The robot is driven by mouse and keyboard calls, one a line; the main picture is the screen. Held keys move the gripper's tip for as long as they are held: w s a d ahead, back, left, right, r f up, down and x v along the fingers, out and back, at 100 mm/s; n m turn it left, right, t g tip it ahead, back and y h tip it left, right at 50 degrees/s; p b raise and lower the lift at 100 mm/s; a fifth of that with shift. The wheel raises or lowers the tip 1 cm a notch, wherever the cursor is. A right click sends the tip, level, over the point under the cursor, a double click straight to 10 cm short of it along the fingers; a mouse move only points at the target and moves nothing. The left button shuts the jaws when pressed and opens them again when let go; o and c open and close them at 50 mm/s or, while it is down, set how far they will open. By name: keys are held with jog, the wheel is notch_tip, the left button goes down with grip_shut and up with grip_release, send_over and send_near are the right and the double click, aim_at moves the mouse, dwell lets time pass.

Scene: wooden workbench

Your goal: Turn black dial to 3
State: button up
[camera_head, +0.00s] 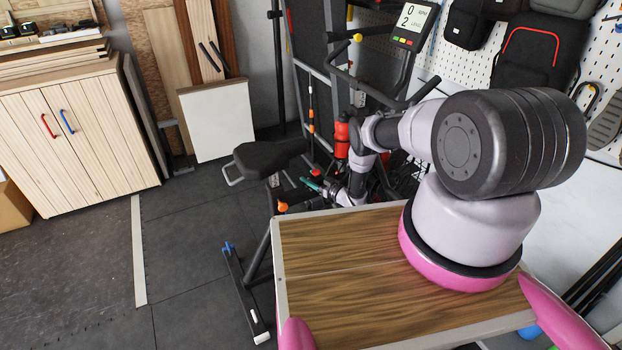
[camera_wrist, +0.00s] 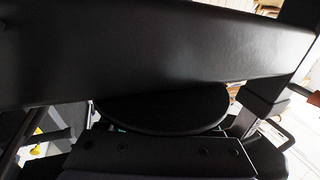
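An exercise bike stands behind the workbench. Its display (camera_head: 410,22) shows a 0 above a 2, with small labels I can barely read. I cannot make out a black dial for certain in either view. In the head view my gripper (camera_head: 318,186) is low beside the bike frame, right of and below the black seat (camera_head: 268,157), small and partly hidden. Its fingers cannot be told apart. The wrist view is filled by dark surfaces at close range, including a rounded black piece (camera_wrist: 165,110) that I cannot identify. Whether the gripper touches anything is unclear.
The wooden workbench top (camera_head: 330,280) is bare at the front. A red bottle (camera_head: 341,138) and an orange knob (camera_head: 283,206) are on the bike near my arm. A wooden cabinet (camera_head: 75,140) stands at the left; dark floor (camera_head: 190,240) lies clear before it.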

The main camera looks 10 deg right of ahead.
jog(key=c, duration=0.7)
jog(key=m+t+h, duration=0.1)
jog(key=m+h, duration=0.1)
jog(key=h, duration=0.1)
jog(key=d+m+t+h, duration=0.1)
jog(key=m+t+h, duration=0.1)
jog(key=h, duration=0.1)
jog(key=shift+w+m, duration=0.15)
jog(key=shift+m, duration=0.15)
jog(key=shift+d+m+t+h, duration=0.15)
jog(key=shift+m+h, duration=0.6)
jog(key=shift+h, duration=0.45)
jog(key=shift+d+m+t+h, duration=0.1)
jog(key=shift+d+m+h, duration=0.1)
jog(key=shift+m+h, duration=0.75)
jog(key=shift+d+m+t+h, duration=0.15)
jog(key=shift+m+h, duration=0.35)
jog(key=shift+h, duration=0.95)
jog(key=shift+f, duration=0.1)
jog(key=o, duration=1.4)
jog(key=shift+c, duration=0.2)
